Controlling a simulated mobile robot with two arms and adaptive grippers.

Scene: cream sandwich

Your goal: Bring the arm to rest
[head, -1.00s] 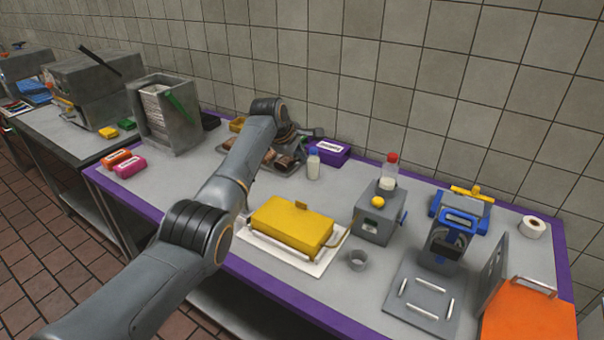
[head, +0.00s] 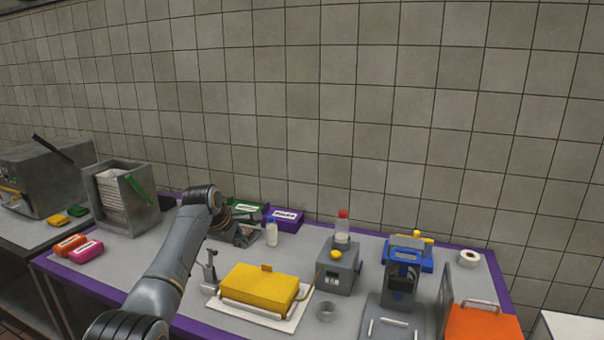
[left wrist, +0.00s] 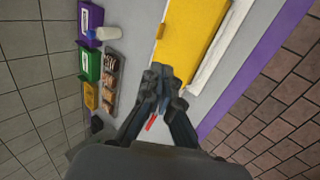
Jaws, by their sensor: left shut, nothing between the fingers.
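My left arm (head: 172,260) comes in from the lower left of the head view and bends at a dark joint above the table. Its gripper shows best in the left wrist view (left wrist: 160,76), with the dark fingers together and nothing held between them. There the fingertips lie close to the near end of the yellow box (left wrist: 190,40), seen from above. A tray of brown pieces (left wrist: 111,82) is to their left. In the head view the hand is partly hidden behind the arm joint. My right gripper is not in view.
A tiled wall stands behind.

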